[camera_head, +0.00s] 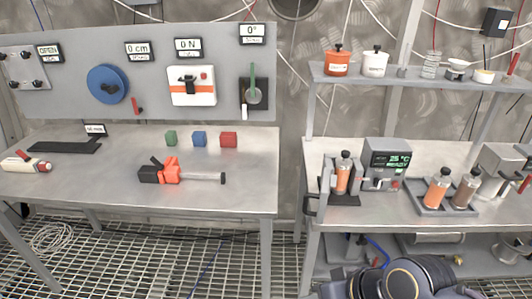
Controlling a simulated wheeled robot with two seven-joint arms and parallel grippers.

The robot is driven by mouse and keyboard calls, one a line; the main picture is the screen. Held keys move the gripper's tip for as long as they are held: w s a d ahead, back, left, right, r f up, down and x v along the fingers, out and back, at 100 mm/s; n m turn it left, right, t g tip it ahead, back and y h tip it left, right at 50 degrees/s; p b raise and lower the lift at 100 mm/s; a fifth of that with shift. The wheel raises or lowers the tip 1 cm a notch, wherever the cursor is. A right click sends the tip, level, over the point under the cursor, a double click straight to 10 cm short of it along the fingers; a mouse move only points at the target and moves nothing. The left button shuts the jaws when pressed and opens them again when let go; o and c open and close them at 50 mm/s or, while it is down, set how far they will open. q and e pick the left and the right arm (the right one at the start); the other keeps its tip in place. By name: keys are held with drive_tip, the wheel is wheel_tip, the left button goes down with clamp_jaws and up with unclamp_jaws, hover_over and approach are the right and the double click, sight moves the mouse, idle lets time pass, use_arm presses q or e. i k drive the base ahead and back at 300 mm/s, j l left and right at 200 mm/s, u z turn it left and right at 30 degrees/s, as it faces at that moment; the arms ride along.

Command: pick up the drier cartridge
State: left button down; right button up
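Cartridge-like cylinders with black caps stand on the right bench. One orange cylinder (342,179) stands upright in a black holder (341,198) left of a grey device with a green display. Another orange cylinder (436,192) and a brown one (464,193) stand, slightly tilted in the picture, in a grey tray (430,208) farther right. No label shows which is the drier cartridge. Neither of my grippers is in view. Dark rounded parts of my own body show at the bottom right.
The grey device (387,160) reads about 25 °C. A shelf (390,79) above holds an orange jar (337,61) and a white jar (374,62). The left table (120,180) carries an orange-black tool (170,172) and several small blocks. A gap separates table and bench.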

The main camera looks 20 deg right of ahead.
sight(342, 168)
drive_tip(key=i+j+z, duration=0.35)
drive_tip(key=i+j, duration=0.25)
drive_tip(key=z, duration=1.45)
drive_tip(key=i+l+u, duration=0.15)
drive_tip(key=u, duration=0.3)
drive_tip(key=i+l+u, duration=0.15)
drive_tip(key=u, duration=0.25)
drive_tip(key=i+l+u, duration=0.15)
drive_tip(key=u, duration=0.3)
drive_tip(key=i+l+u, duration=0.1)
drive_tip(key=l, duration=0.4)
drive_tip(key=i+l, duration=0.1)
drive_tip(key=l, duration=0.45)
drive_tip(key=l+u, duration=0.15)
drive_tip(key=l, duration=0.35)
drive_tip(key=i, duration=0.05)
